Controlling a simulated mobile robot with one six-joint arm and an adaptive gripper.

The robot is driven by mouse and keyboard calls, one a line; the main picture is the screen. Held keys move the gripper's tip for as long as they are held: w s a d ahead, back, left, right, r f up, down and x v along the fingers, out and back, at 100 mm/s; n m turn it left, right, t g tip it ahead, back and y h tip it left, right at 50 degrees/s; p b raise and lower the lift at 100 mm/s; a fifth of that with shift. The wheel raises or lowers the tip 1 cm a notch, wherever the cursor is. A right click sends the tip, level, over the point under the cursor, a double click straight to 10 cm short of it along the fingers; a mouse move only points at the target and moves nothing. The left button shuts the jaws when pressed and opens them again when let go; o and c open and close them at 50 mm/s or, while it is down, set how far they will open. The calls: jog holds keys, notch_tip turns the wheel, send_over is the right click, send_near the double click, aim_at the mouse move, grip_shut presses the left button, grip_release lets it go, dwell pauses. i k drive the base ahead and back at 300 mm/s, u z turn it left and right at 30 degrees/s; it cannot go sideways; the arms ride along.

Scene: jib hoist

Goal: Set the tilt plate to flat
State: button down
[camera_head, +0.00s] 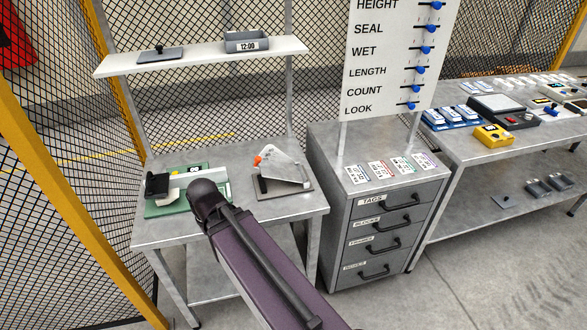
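What looks like the tilt plate (283,165) is on the right half of the left metal table. It is a pale grey plate standing at a slant over a flat grey-brown base (296,192). An orange knob or tip shows at its upper left, and a dark upright piece is at its front left. Its exact angle is hard to tell. My purple arm rises from the bottom of the picture, and its dark rounded end overlaps the table's front left of the plate. No gripper fingers can be made out.
A green-based device (186,190) with a black block is left of the plate, partly behind my arm. A drawer cabinet (378,200) and slider board (385,60) stand right. Yellow-framed mesh fencing (75,180) closes the left.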

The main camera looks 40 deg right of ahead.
aim_at(273, 170)
jog(key=z, duration=0.85)
